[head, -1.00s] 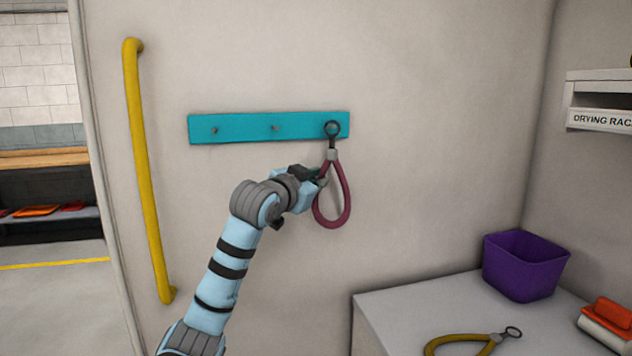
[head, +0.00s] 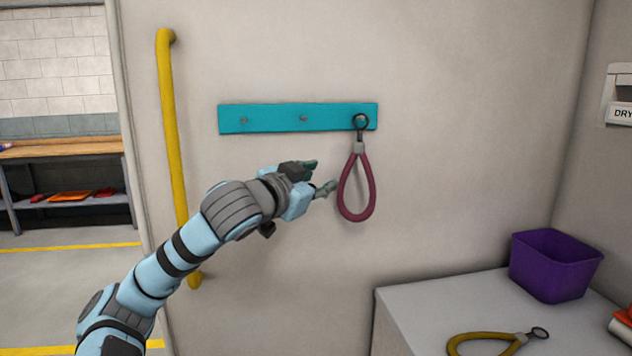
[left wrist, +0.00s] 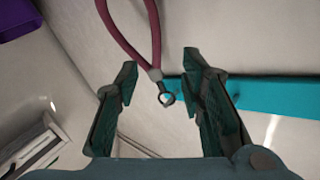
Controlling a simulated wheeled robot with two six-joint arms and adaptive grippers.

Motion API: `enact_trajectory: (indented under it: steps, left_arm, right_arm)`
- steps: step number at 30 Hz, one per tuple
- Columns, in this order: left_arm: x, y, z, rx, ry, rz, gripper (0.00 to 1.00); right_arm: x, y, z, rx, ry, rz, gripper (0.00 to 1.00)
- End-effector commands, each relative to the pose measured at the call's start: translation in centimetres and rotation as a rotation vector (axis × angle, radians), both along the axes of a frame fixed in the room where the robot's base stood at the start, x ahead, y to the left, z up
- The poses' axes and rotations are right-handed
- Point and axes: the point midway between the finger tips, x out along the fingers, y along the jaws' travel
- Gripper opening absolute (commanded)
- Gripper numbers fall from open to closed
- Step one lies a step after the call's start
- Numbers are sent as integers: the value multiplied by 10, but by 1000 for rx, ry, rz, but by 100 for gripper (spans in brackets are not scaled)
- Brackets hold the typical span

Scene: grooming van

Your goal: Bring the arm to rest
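My left gripper (head: 322,178) is open and empty in the head view, a little to the left of the maroon loop (head: 357,188). The loop hangs by its dark ring from the right peg of the teal rail (head: 262,118) on the wall. In the left wrist view the open fingers (left wrist: 160,105) stand apart, with the maroon loop (left wrist: 127,38), its ring and the teal rail (left wrist: 265,95) beyond them. The fingers appear clear of the loop. My right gripper is in neither view.
A yellow grab bar (head: 170,130) runs down the wall at left, behind my arm. A counter (head: 420,308) at lower right bears a purple bin (head: 553,268) and a yellow loop (head: 490,342). A workbench (head: 60,150) shows through the opening at far left. The rail's other pegs are bare.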

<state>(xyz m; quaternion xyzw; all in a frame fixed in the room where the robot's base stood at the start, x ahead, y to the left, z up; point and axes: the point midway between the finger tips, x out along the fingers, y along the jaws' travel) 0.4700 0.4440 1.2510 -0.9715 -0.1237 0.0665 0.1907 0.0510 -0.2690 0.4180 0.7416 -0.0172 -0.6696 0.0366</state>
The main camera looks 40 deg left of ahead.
Motion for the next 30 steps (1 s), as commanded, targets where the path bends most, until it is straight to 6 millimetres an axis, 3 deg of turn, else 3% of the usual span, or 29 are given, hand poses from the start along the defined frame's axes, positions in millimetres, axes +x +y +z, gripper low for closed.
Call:
enact_trajectory:
  steps: [5,14,17,20,23,24,27,30]
  left_arm:
    - [-12,-6,0,3,6,-6,36]
    - [-13,-7,-1,-2,7,-7,36]
    - [-7,-12,-21,-9,41,-19,36]
    - [5,-28,-82,-23,137,-47,36]
    - [6,-56,-180,-58,292,-82,36]
    - [-1,-69,-223,-75,361,-92,36]
    - [-37,-101,-319,-128,530,-102,36]
    - [-83,-128,-389,-182,674,-93,36]
  right_arm:
    - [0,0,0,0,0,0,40]
    - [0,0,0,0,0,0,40]
    - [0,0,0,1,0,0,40]
    - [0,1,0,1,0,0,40]
    - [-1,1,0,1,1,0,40]
    - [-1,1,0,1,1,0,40]
    - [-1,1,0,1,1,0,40]
    - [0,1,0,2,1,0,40]
